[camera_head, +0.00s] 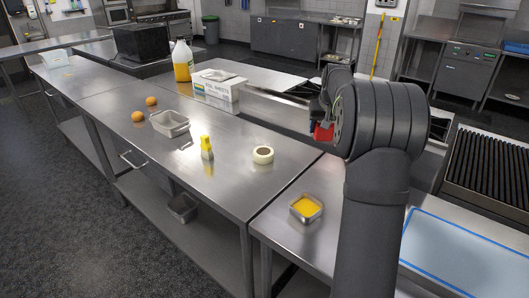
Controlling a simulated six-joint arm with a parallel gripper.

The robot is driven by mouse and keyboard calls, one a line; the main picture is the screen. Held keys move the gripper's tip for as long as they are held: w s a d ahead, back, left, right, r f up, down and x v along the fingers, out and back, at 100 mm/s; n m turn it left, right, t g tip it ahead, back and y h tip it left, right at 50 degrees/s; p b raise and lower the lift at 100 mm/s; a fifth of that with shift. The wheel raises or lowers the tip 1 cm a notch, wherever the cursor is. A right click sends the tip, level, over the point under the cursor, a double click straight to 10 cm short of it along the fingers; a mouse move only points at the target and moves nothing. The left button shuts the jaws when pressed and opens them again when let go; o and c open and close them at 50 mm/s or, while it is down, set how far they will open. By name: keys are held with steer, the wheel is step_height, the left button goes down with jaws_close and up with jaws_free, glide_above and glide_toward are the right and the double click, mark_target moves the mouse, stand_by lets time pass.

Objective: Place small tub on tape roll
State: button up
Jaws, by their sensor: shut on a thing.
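The tape roll (263,154), a cream ring with a dark centre, lies flat on the steel counter, with nothing on top of it. My gripper (322,114) is to the right of the roll in the picture, above the counter, largely hidden by my dark arm. It is shut on a small red object (323,133), which shows just below it. Its shape is mostly hidden, so I cannot tell for sure that it is the small tub.
A yellow bottle (207,148) stands left of the roll. Farther left are a grey metal pan (170,123) and two orange balls (138,116). A metal container with yellow contents (306,208) sits nearer. A white box (219,86) and a jug (182,62) stand behind. Counter around the roll is clear.

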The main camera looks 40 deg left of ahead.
steer(key=s+a+n, duration=0.1)
steer(key=s+a, duration=0.2)
steer(key=a, duration=0.4)
glide_toward(269, 150)
steer(key=shift+w+a+f, duration=0.2)
steer(key=shift+w, duration=0.2)
steer(key=shift+w+a+f, duration=0.2)
steer(key=shift+w, duration=0.2)
steer(key=shift+a+f, duration=0.15)
steer(key=shift+f, duration=1.95)
steer(key=shift+f, duration=0.15)
steer(key=o, duration=1.1)
steer(key=v, duration=1.2)
steer(key=shift+d, duration=0.25)
